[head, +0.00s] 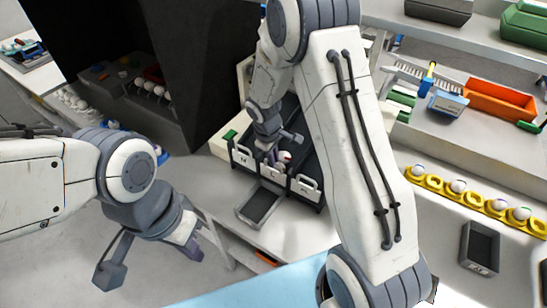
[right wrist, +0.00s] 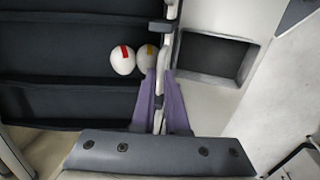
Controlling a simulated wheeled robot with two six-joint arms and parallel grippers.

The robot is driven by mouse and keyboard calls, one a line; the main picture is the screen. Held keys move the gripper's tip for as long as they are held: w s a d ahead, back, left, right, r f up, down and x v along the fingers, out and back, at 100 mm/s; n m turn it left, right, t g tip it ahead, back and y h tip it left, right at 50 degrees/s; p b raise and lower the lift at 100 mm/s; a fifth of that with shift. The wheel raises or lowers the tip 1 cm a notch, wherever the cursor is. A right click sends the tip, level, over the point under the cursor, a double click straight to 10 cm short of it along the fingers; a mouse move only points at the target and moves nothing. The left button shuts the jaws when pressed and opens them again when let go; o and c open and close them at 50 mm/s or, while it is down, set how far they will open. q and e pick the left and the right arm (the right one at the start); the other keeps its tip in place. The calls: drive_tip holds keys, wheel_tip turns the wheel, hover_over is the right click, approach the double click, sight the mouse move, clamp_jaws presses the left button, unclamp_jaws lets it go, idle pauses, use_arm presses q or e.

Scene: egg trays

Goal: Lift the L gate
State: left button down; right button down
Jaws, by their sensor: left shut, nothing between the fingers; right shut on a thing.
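The sorter (head: 318,196) stands on the table with white gates across the front ends of its dark lanes. The L gate (head: 274,178) is the middle one, between the M gate (head: 243,160) and the right-hand gate (head: 304,188). My right gripper (head: 271,154) is shut on the top of the L gate; in the right wrist view its purple fingers (right wrist: 160,98) straddle the white gate edge. Whether the gate is raised is hard to tell. Two eggs, one red-marked (right wrist: 122,61) and one yellow-marked (right wrist: 146,55), lie behind it. My left gripper (head: 192,249) is shut and empty, left of the table.
A dark tray (head: 259,207) sits on the table in front of the gates. To the right are a yellow egg holder (head: 474,200), another dark tray (head: 480,248) and an orange bin (head: 498,101). A tall black panel (head: 190,70) stands at the back left.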

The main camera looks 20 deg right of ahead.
idle(0.5)
wheel_tip(320, 180, up, 6)
drive_tip(key=p, duration=0.4)
drive_tip(key=c, duration=0.9)
unclamp_jaws()
drive_tip(key=shift+r, duration=0.1)
drive_tip(key=shift+s+a+r+b, duration=0.25)
drive_tip(key=shift+r+b, duration=0.15)
drive_tip(key=shift+r, duration=1.3)
drive_tip(key=shift+s+a+r+b, duration=0.15)
drive_tip(key=shift+a+r+b, duration=0.2)
drive_tip(key=shift+r, duration=1.35)
drive_tip(key=shift+s+a+r+b, duration=0.2)
drive_tip(key=shift+r+b, duration=0.25)
drive_tip(key=shift+r, duration=1.25)
